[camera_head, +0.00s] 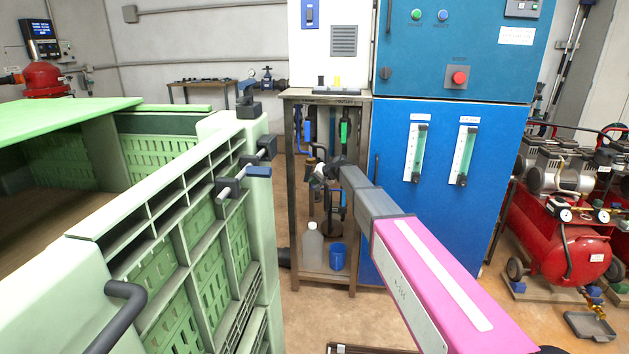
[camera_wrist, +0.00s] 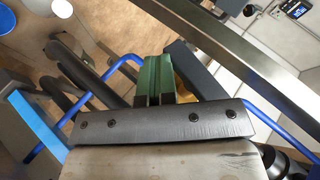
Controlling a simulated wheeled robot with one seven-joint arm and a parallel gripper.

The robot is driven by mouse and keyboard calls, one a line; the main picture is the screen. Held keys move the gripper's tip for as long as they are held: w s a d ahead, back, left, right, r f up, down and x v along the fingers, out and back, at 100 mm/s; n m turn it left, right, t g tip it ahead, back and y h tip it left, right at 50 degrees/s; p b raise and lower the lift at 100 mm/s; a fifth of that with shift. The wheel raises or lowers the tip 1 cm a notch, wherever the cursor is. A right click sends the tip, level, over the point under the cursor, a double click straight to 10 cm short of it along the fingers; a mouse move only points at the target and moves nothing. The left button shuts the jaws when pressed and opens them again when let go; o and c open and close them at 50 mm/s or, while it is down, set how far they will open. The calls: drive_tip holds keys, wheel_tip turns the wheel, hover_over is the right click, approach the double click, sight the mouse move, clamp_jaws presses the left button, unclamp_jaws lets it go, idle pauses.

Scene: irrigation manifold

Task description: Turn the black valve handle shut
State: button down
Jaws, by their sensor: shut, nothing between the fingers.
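My gripper (camera_head: 326,170) is at the end of my pink and grey arm, in front of the open shelf bench in the head view. It is shut and empty. In the wrist view a dark bar with screws fills the lower middle, and a green two-part piece stands just beyond it. Dark grey bars lie to its left and right. I cannot tell which dark part is the black valve handle. Black and dark parts cluster around my gripper and hide what lies behind it. A valve with a handwheel (camera_head: 267,77) shows on the back wall pipe, far from my gripper.
The green slatted crate (camera_head: 88,236) fills the left, with dark handles along its edge. The blue cabinet (camera_head: 455,200) stands close on the right. A plastic bottle (camera_head: 312,246) and blue cup (camera_head: 337,257) stand on the bench's lower shelf. Red compressors (camera_head: 560,240) are far right.

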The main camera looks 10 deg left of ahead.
sight(305, 181)
drive_tip(key=a+m+t+y, duration=0.1)
drive_tip(key=y, duration=0.2)
drive_tip(key=a+f+m+t+y, duration=0.1)
drive_tip(key=m+y, duration=0.1)
drive_tip(key=y, duration=0.2)
drive_tip(key=a+m+t+y, duration=0.1)
drive_tip(key=t+y, duration=0.1)
drive_tip(key=y, duration=0.1)
drive_tip(key=shift+a+f, duration=0.15)
drive_tip(key=shift+a, duration=0.15)
drive_tip(key=shift+a+m+t+y, duration=0.2)
drive_tip(key=shift+m+t+y, duration=0.3)
drive_tip(key=shift+m+y, duration=0.3)
drive_tip(key=shift+r+t, duration=0.2)
drive_tip(key=shift+t, duration=0.1)
